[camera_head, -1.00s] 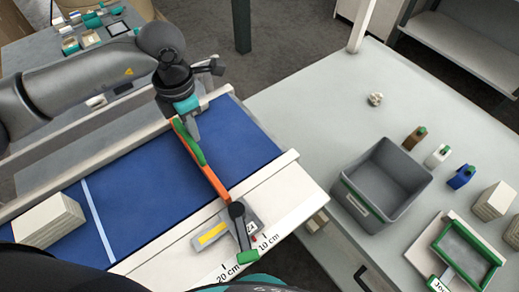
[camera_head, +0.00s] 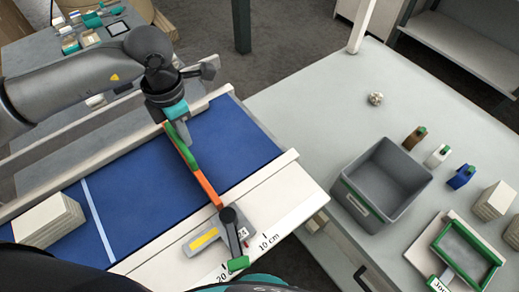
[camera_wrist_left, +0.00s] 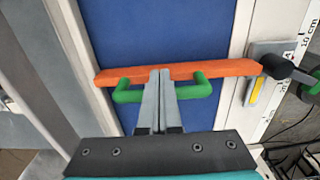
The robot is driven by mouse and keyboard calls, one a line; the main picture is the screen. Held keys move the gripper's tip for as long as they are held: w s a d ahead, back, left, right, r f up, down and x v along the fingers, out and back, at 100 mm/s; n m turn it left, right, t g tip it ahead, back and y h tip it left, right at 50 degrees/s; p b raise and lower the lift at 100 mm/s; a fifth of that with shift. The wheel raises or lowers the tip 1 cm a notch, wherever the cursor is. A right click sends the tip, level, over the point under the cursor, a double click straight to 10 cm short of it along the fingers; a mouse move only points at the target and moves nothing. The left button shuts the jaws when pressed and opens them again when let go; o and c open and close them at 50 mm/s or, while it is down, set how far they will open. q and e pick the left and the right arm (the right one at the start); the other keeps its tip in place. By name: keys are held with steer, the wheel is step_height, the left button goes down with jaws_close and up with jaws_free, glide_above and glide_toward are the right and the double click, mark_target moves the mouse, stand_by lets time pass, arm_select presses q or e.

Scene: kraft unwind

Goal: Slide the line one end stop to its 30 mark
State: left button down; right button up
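The line one end stop is an orange bar (camera_head: 205,188) with a green handle (camera_head: 184,150), lying across the blue belt (camera_head: 235,140). A dark knob (camera_head: 229,215) and a green-tipped lever (camera_head: 238,263) sit at its near end, beside the scale. The lever tip lies near the 20 cm mark; no 30 mark is readable. My left gripper (camera_head: 183,138) is at the handle. In the left wrist view its fingers (camera_wrist_left: 160,75) are together, overlapping the middle of the green handle (camera_wrist_left: 195,92), with tips against or near the orange bar (camera_wrist_left: 225,69). My right gripper is not in view.
A cream block stack (camera_head: 48,220) stands on the belt at the left, beyond a white line. A grey bin (camera_head: 358,206), small bottles (camera_head: 438,157) and a green-rimmed tray (camera_head: 437,247) are on the right table. The belt between stop and white line is clear.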

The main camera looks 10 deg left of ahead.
arm_select(q)
steer(key=shift+s+a+b, duration=0.45)
steer(key=shift+s+a, duration=2.2)
steer(key=shift+s, duration=0.05)
stand_by(1.0)
steer(key=shift+s+a+b, duration=1)
steer(key=shift+s+a, duration=1.85)
stand_by(1.2)
steer(key=shift+d, duration=0.1)
